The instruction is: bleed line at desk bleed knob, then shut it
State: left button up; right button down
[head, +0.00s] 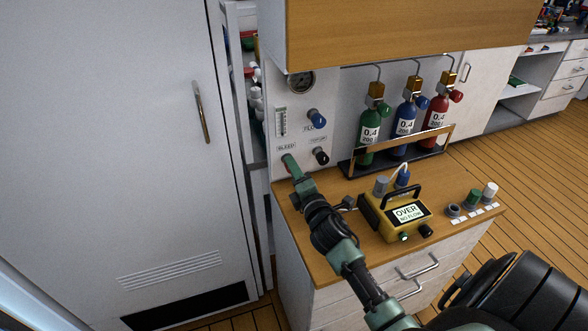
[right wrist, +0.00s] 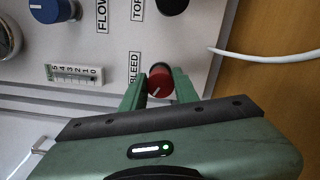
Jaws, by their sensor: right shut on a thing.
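The bleed knob is a small red knob (right wrist: 160,82) with a white pointer line, under the BLEED label on the white panel (head: 284,94). My right gripper (right wrist: 160,88) is shut on it, one green finger on each side. In the head view my right gripper (head: 289,161) reaches the panel's lower left and hides the knob. A yellow meter (head: 393,217) on the desk reads OVER, with smaller text like NO FLOW below. My left gripper is not in view.
A blue FLOW knob (head: 316,119) and a black knob (head: 321,156) sit close by on the panel, below a round gauge (head: 301,81). Green, blue and red cylinders (head: 405,128) stand in a rack to the right. Small caps (head: 472,197) stand at the desk's right edge.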

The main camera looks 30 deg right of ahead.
jog(key=m+p, duration=0.1)
jog(key=m, duration=0.4)
jog(key=shift+f+m, duration=0.15)
jog(key=shift+m, duration=0.15)
jog(key=m, duration=0.3)
jog(key=shift+p, duration=0.35)
jog(key=shift+f+m+p, duration=0.1)
jog(key=shift+m+p, duration=0.3)
jog(key=shift+m, duration=1.4)
jog(key=c, duration=1.1)
grip_release()
jog(key=b+v, duration=0.1)
jog(key=v, duration=0.7)
